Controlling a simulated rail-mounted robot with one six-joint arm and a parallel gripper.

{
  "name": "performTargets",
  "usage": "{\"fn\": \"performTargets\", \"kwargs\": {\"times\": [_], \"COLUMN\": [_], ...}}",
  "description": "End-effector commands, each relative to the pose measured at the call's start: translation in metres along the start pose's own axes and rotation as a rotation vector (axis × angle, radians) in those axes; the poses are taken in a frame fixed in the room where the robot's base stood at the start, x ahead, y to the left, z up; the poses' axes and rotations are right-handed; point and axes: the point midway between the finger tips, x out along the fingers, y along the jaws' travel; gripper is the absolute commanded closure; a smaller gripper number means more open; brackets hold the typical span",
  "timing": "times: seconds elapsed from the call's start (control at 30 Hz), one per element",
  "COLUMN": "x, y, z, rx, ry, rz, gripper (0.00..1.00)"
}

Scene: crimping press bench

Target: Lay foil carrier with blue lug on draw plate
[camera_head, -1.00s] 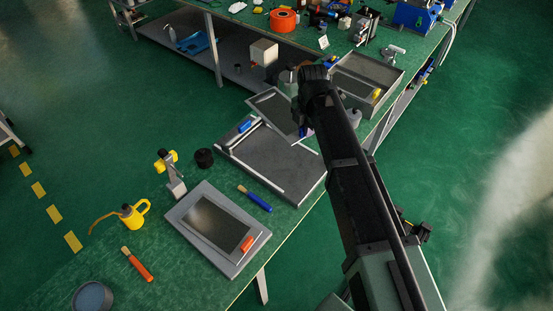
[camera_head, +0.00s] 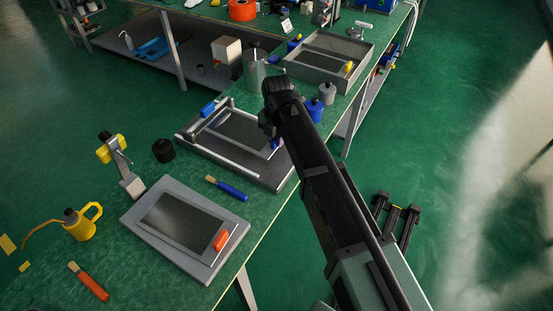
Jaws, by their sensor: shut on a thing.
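The foil carrier (camera_head: 238,134), a thin grey frame with a dark sheet, is over the grey plate with pale rails (camera_head: 279,172), which looks like the draw plate. Its blue lug (camera_head: 276,143) is at the right end, partly behind my gripper. My gripper (camera_head: 267,126) is at the carrier's right edge and shut on it; its fingertips are mostly hidden by my wrist. The carrier looks roughly level and between the rails; I cannot tell whether it touches the plate.
A carrier with an orange lug (camera_head: 221,240) lies on a grey base (camera_head: 141,219) in front. A blue-handled brush (camera_head: 229,188) and black knob (camera_head: 163,150) lie between. A metal can (camera_head: 255,70), blue bottle (camera_head: 315,109) and grey tray (camera_head: 297,69) stand behind.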

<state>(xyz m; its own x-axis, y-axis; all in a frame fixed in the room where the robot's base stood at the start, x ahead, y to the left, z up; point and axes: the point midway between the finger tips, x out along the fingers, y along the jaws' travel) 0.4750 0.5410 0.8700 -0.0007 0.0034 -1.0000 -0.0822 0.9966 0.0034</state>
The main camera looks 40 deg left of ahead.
Motion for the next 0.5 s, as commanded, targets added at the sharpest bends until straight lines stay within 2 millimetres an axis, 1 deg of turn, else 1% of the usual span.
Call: {"fn": "performTargets", "kwargs": {"times": [0.07,0.13,0.23,0.3,0.5], "x": [0.001,0.013,0.037,0.045,0.039], "y": [0.000,0.000,0.000,0.000,0.000], "z": [0.000,0.000,0.000,0.000,0.000], "rx": [0.000,0.000,0.000,0.000,0.000], "ry": [0.000,0.000,0.000,0.000,0.000], "rz": [0.000,0.000,0.000,0.000,0.000], "gripper": [1.00,1.00,1.00,1.00,1.00]}}
